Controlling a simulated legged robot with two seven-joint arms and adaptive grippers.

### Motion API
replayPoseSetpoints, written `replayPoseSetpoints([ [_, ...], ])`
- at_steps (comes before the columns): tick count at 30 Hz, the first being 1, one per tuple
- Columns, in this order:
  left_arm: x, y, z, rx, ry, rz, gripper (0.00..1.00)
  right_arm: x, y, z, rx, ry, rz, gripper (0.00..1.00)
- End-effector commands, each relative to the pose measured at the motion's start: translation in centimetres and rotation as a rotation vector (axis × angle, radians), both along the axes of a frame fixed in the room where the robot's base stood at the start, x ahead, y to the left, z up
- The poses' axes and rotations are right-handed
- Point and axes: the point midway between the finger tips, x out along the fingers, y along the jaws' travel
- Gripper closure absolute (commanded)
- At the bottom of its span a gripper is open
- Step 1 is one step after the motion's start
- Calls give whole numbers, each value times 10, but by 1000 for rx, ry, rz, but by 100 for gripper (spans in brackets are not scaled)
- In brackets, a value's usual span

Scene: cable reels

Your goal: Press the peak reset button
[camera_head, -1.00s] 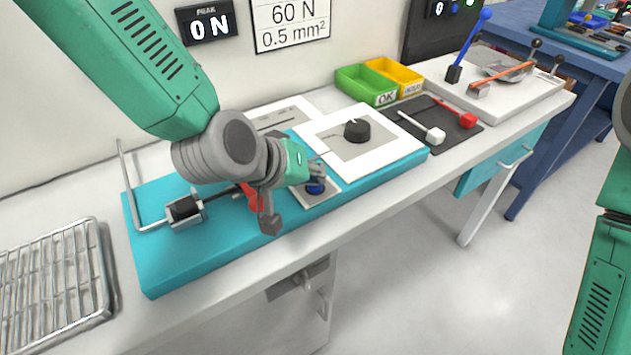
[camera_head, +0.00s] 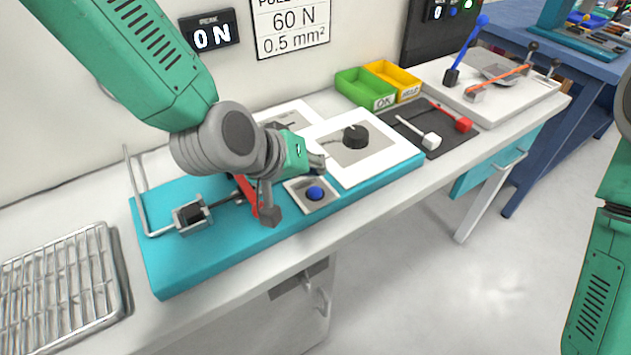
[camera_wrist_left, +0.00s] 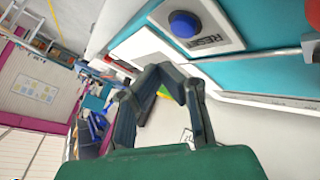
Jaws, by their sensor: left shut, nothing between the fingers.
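The peak reset button is a blue dome (camera_head: 315,193) on a pale square plate set in the teal base (camera_head: 215,261). In the left wrist view the blue button (camera_wrist_left: 184,24) sits near the top, beside the word RESET. My left gripper (camera_head: 322,162) is shut and empty. It is just behind the button in the head view, apart from it, and partly hidden by its own wrist. In the left wrist view its dark fingers (camera_wrist_left: 170,75) meet below the button. The peak display (camera_head: 210,34) reads 0 N.
A black knob (camera_head: 355,136) stands on a white panel behind the button. A red lever (camera_head: 247,193) and metal clamp (camera_head: 190,214) are to the left.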

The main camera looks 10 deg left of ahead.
Motion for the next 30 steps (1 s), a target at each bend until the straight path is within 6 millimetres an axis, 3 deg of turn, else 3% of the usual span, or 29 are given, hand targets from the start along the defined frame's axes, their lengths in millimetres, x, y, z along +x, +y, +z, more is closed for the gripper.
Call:
replayPoseSetpoints([
  [1,0,0,10,0,0,0,100,0,0,10,0,0,0,60],
  [8,0,0,30,0,0,0,100,0,0,29,0,0,0,60],
  [30,0,0,29,0,0,0,100,0,0,28,0,0,0,60],
])
